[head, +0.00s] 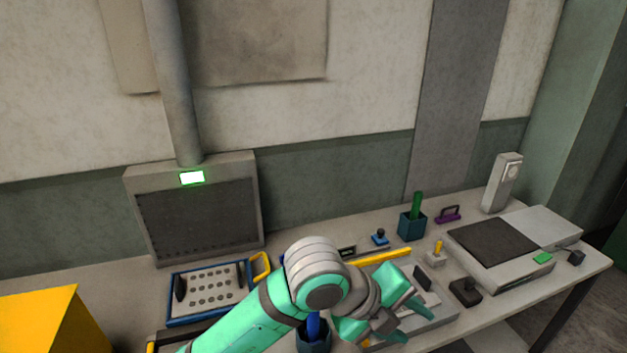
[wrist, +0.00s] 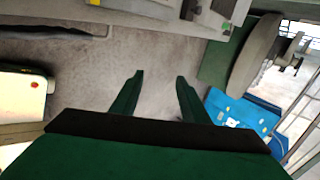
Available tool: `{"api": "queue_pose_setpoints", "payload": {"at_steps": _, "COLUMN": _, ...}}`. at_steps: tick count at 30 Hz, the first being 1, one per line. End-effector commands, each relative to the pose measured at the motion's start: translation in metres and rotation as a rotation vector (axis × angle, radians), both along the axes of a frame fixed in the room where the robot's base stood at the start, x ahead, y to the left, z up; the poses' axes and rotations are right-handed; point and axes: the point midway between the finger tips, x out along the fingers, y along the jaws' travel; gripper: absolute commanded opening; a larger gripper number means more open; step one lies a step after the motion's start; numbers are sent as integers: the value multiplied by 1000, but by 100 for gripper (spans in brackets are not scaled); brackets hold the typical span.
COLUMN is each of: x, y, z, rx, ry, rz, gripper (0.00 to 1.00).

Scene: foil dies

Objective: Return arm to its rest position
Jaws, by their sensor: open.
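My arm, green with grey joints, reaches from the bottom of the head view across the front of the workbench (head: 345,236). My gripper (head: 420,325) is at its right end, over or in front of a grey tray (head: 443,319); I cannot tell the height. In the wrist view my gripper (wrist: 160,76) has its two green fingers apart, with nothing between them and a grey surface beyond. The arm hides part of the tray and of a dark blue cup (head: 313,340).
A blue-framed tray (head: 212,290) stands left of my arm and a yellow box (head: 50,320) at the lower left. Behind are a teal cup (head: 412,226) and a grey panel box (head: 200,218). A flat grey device (head: 562,230) is right. The wrist view shows a blue object (wrist: 240,115).

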Motion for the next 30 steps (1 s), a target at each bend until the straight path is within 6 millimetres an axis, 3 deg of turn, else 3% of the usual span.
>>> {"api": "queue_pose_setpoints", "payload": {"at_steps": 1, "x": 2, "y": -14, "z": 5, "rx": -84, "ry": 12, "rz": 26, "gripper": 41}}
{"api": "queue_pose_setpoints", "payload": {"at_steps": 6, "x": 14, "y": -47, "z": 26, "rx": -344, "ry": 58, "rz": 136, "gripper": 41}}
{"api": "queue_pose_setpoints", "payload": {"at_steps": 13, "x": 32, "y": -68, "z": 49, "rx": -677, "ry": 159, "rz": 296, "gripper": 41}}
{"api": "queue_pose_setpoints", "payload": {"at_steps": 23, "x": 59, "y": -59, "z": 51, "rx": -1097, "ry": 344, "rz": 553, "gripper": 41}}
{"api": "queue_pose_setpoints", "payload": {"at_steps": 30, "x": 69, "y": -34, "z": 20, "rx": -1348, "ry": 481, "rz": 764, "gripper": 41}}
